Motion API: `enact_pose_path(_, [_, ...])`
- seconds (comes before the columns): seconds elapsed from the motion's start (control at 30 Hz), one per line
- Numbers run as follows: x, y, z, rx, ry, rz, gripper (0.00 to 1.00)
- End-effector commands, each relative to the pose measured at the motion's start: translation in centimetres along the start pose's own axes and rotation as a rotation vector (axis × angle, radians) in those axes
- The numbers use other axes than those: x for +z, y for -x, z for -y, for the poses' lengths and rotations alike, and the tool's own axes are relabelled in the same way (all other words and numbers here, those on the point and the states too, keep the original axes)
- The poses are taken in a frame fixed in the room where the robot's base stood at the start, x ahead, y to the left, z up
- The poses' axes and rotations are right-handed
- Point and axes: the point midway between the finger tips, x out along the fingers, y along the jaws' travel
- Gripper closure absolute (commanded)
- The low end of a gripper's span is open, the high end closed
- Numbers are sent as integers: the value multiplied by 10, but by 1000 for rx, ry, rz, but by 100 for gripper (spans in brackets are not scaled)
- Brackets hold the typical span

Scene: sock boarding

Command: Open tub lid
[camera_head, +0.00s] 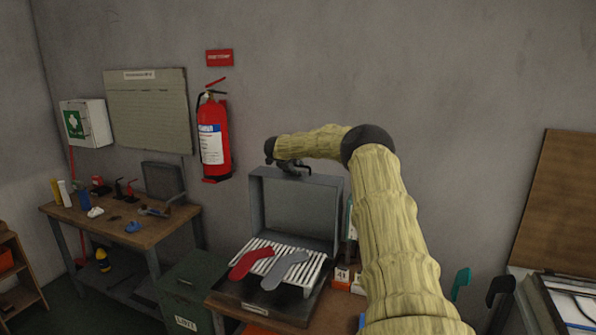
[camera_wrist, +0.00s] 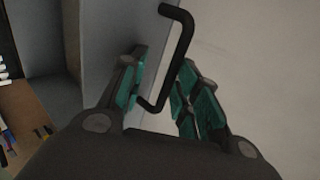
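The grey tub lid (camera_head: 298,207) stands upright at the back of the tub (camera_head: 268,298), which is open toward the camera. A red sock (camera_head: 250,262) and a grey sock (camera_head: 287,268) lie on the pale slats inside. My gripper (camera_head: 288,166) is at the top edge of the lid. In the wrist view, the black lid handle (camera_wrist: 184,45) passes between the teal-padded fingers of my gripper (camera_wrist: 163,88). The fingers stand apart with a gap around the handle. The lid's grey panel (camera_wrist: 108,45) is at left. Whether a pad touches the handle is unclear.
The wall is close behind the lid. A red fire extinguisher (camera_head: 213,138) hangs to the left. A green bin (camera_head: 188,285) stands left of the tub and small boxes (camera_head: 343,276) stand right. A workbench (camera_head: 130,215) with tools is farther left.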

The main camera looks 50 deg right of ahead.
Motion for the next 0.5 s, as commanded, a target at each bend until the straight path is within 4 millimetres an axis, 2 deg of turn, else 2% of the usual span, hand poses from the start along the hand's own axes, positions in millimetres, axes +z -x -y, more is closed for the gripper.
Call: enact_pose_path(0.5, [0, 61, 2, -10, -1, 0, 68])
